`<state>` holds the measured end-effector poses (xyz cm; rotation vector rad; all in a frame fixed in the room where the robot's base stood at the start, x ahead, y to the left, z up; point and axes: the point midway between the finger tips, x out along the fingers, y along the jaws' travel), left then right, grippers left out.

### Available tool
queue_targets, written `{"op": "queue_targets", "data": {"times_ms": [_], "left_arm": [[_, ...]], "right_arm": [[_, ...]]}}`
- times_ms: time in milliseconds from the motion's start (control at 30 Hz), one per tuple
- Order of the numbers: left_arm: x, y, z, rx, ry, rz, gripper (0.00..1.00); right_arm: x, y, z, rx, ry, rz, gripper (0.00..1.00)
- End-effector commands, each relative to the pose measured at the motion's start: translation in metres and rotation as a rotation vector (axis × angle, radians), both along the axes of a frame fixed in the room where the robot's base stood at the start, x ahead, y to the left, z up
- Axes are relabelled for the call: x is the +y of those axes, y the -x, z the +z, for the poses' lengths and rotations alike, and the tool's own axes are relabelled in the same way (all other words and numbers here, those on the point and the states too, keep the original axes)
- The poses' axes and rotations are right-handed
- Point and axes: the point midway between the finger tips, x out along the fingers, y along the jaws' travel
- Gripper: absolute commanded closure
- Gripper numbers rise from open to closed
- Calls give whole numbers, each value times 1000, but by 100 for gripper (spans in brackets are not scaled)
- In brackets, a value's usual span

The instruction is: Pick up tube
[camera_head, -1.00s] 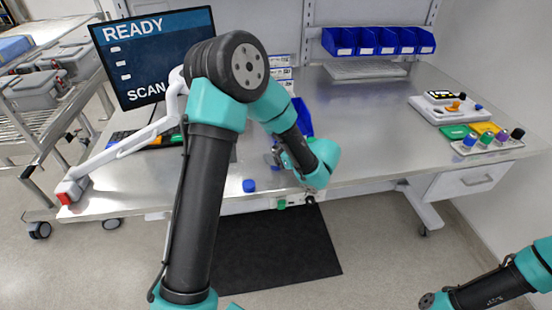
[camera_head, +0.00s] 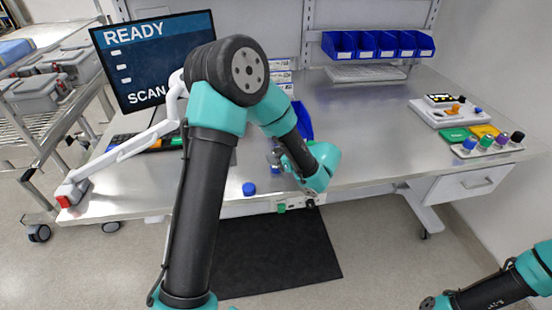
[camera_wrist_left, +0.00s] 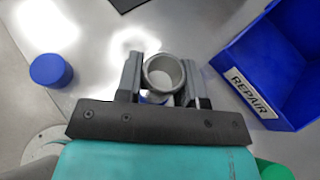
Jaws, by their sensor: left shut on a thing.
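The tube (camera_wrist_left: 164,76) is in the left wrist view as a grey, open-topped ring seen from above, with some blue below its rim. My left gripper (camera_wrist_left: 162,80) is shut on it, one finger on each side. In the head view my left gripper (camera_head: 277,158) is over the table near its front edge, mostly behind my own arm, and the tube cannot be made out there. A blue cap (camera_head: 249,189) lies on the table near the front edge. It also shows in the left wrist view (camera_wrist_left: 51,70), apart from the gripper. My right gripper is not in view.
A blue bin labelled REPAIR (camera_wrist_left: 284,100) stands close beside the gripper. Blue bins (camera_head: 378,44) hang at the back. Capped tubes in a white holder (camera_head: 490,147) and green and yellow pads (camera_head: 455,134) are at the right. The table's right middle is clear.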

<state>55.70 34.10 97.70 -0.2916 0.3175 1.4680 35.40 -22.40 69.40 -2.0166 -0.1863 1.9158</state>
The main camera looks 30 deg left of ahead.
Motion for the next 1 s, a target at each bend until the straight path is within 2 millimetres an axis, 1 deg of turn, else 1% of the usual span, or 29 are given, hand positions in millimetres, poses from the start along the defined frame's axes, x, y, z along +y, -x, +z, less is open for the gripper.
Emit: {"op": "queue_targets", "data": {"times_ms": [167,367,567,800,900,1000], "left_arm": [[0,0,11,-2,0,0,90],[0,0,37,-5,0,0,90],[-22,34,39,1,-1,-5,90],[-55,87,45,-1,-1,-7,90],[-66,106,46,0,0,-5,90],[-75,120,48,-2,0,-4,90]], "right_arm": [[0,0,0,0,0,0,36],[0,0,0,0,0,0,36],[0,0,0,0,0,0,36],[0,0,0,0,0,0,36],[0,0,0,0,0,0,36],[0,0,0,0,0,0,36]]}}
